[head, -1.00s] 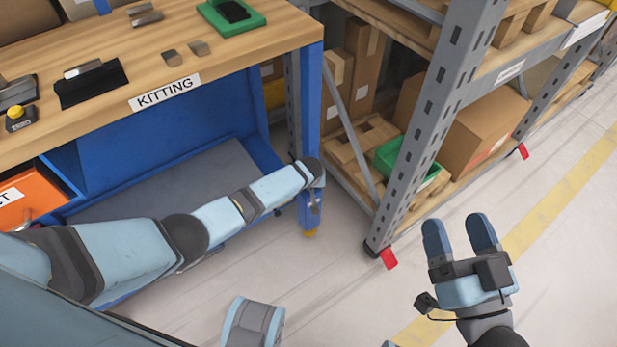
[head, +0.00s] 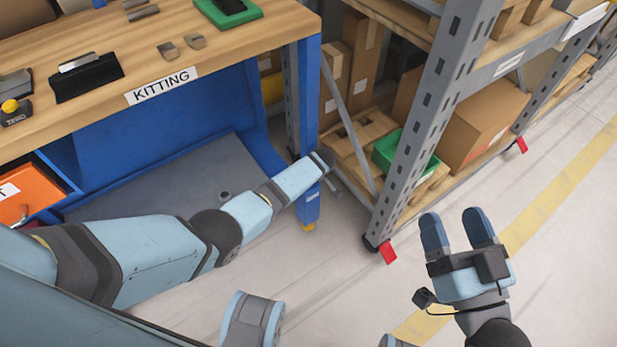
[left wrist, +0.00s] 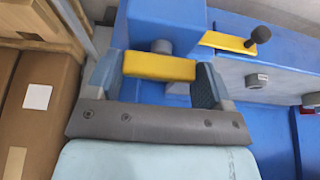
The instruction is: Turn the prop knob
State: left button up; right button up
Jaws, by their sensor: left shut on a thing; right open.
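My right gripper (head: 458,232) is open and empty over the floor at the right.
The workbench (head: 225,72) marked KITTING carries several small items. A grey rack (head: 425,125) with cardboard boxes (head: 484,125) and a green bin (head: 388,152) stands close to its right end. A yellow lever with a black ball (left wrist: 262,35) is near my left fingers. The floor by my right gripper is clear.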

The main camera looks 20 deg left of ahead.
jog(key=shift+r, duration=0.1)
dwell(0.3)
pick_arm(q)
jog(key=o, duration=0.9)
jog(key=shift+s+d+r+p, duration=0.1)
jog(key=shift+r+p, duration=0.5)
jog(key=shift+p, duration=0.1)
jog(key=p+v, duration=0.2)
jog(key=shift+r+p, duration=0.3)
jog(key=shift+p, duration=0.05)
jog(key=shift+s+d+r+p, duration=0.15)
jog(key=shift+d+r+p, duration=0.05)
jog(key=shift+r+p, duration=0.25)
jog(key=shift+p+v, duration=4.45)
jog(key=shift+v, duration=0.05)
pick_arm(e)
jog(key=s+d+f+g+h, duration=0.2)
jog(key=d+f+g+h, duration=0.3)
jog(key=f, duration=0.5)
jog(key=shift+s+d+f+g+h, duration=0.3)
jog(key=shift+s+d+g+h, duration=0.1)
jog(key=shift+d+g, duration=0.3)
